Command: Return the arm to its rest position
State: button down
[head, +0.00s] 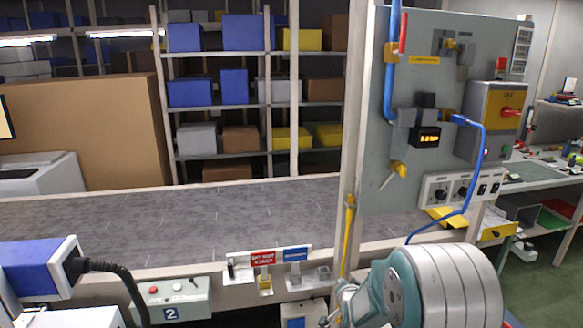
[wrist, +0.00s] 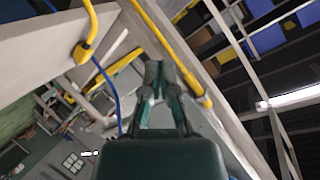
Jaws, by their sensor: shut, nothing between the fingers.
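My gripper (wrist: 161,76) is in the middle of the wrist view, with its grey fingers close together and nothing between them. Its dark green body fills the bottom of that view. In the head view, a teal and white joint of my arm (head: 455,285) shows at the bottom right, in front of the conveyor's near edge. The fingertips cannot be made out clearly in the head view.
The grey conveyor (head: 200,215) runs across behind my arm. An upright control panel (head: 425,95) with a yellow switch box (head: 499,105) and blue hose stands close by. A numbered button box (head: 175,300) is at lower left. Shelves stand behind.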

jog(key=s+r+n+g, duration=0.2)
jog(key=s+r, duration=0.5)
jog(key=r, duration=0.2)
jog(key=s+r+n+g, duration=0.3)
jog(key=s+r, duration=0.1)
jog(key=s, duration=1.1)
jog(key=s+d+r+n+g, duration=0.1)
jog(key=s+r+n+g, duration=0.1)
jog(key=s, duration=1.4)
notch_tip(320, 180, up, 2)
jog(key=shift+s+r+n+g, duration=0.15)
jog(key=shift+s+n+g, duration=0.05)
jog(key=shift+n+g, duration=0.25)
